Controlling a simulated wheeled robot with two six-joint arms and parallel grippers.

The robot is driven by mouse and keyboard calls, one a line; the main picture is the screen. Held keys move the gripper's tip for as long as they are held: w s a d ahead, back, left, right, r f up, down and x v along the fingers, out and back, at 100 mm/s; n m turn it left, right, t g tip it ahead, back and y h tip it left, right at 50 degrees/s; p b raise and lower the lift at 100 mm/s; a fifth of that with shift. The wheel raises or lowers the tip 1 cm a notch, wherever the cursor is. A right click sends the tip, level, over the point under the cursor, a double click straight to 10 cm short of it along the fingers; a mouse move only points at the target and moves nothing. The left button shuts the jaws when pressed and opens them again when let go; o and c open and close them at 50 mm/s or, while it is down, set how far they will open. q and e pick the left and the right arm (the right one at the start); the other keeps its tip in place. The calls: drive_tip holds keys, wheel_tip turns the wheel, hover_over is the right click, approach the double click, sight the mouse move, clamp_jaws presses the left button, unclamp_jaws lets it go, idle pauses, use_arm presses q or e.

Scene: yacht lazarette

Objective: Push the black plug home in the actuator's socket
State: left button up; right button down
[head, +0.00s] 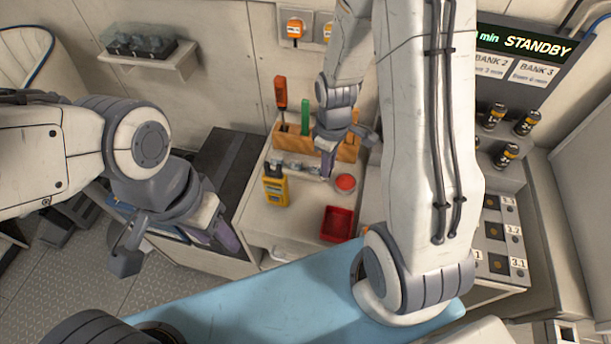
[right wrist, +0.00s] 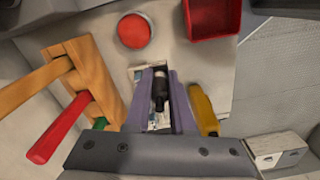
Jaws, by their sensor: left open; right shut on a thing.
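My right gripper (head: 328,168) is low over the bench beside the wooden tool rack. In the right wrist view, its purple fingers (right wrist: 161,78) are shut on the black plug (right wrist: 160,90), a dark upright-looking piece between them. A pale, partly covered object (right wrist: 138,74) shows beneath and beside the fingers; it may be part of the actuator. In the head view a grey metallic piece (head: 292,167) lies left of the gripper. I cannot make out the socket or how the plug meets it. My left gripper (head: 170,248) is open and empty, left of the bench.
A wooden rack (head: 345,147) with coloured tool handles stands behind. A yellow meter (head: 276,190) lies left, a red round tin (head: 345,183) and a red tray (head: 338,223) lie right and in front. A STANDBY panel (head: 535,46) is at the far right.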

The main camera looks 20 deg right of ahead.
drive_tip(key=a+f, duration=0.2)
drive_tip(key=a, duration=0.1)
drive_tip(key=w+a+f+p, duration=0.1)
drive_tip(key=a, duration=0.1)
drive_tip(key=shift+a+f, duration=0.1)
wheel_tip(320, 180, down, 4)
drive_tip(key=shift+a+r+p, duration=0.1)
drive_tip(key=shift+r+p, duration=0.15)
drive_tip(key=shift+p, duration=0.2)
drive_tip(key=shift+f, duration=0.3)
drive_tip(key=shift+w, duration=0.1)
drive_tip(key=shift+f, duration=0.15)
drive_tip(key=c, duration=0.8)
unclamp_jaws()
drive_tip(key=shift+o, duration=0.2)
